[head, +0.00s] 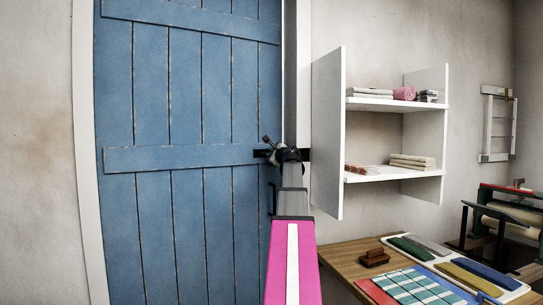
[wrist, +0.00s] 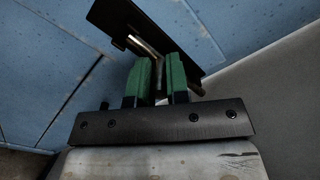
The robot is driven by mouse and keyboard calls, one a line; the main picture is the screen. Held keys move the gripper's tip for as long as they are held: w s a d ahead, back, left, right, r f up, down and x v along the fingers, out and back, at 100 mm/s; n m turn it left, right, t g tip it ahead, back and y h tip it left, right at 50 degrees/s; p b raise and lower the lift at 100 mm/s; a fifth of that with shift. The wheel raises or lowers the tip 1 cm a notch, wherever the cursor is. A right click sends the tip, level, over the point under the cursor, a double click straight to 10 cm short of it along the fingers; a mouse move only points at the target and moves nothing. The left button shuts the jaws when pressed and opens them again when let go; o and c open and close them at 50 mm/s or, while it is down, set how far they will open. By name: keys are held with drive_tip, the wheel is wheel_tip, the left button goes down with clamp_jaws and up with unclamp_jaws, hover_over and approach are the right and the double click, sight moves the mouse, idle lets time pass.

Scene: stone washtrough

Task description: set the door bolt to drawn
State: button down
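The blue plank door (head: 185,110) stands shut-looking on the left in the head view. Its black bolt plate (wrist: 185,30) and metal bolt rod (wrist: 146,45) show in the wrist view, beyond the fingers. In the head view, the bolt plate (head: 304,155) shows at the door's right edge, largely covered by my arm. My gripper (wrist: 158,72) has green fingers close together at the bolt, with a narrow gap that holds a metal piece, seemingly the bolt's handle. The head view shows my gripper (head: 285,152) from behind, fingertips hidden. How far the rod reaches is hidden.
A black pull handle (head: 273,198) sits on the door below the bolt. A white shelf unit (head: 327,130) stands out from the wall close to the right of my arm. A wooden table (head: 345,262) with coloured printing things is at the lower right.

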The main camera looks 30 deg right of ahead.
drive_tip(key=shift+a, duration=0.85)
drive_tip(key=c, duration=1.1)
unclamp_jaws()
drive_tip(key=shift+a, duration=0.1)
drive_tip(key=s, duration=1)
drive_tip(key=shift+s+a, duration=0.2)
drive_tip(key=shift+s, duration=0.15)
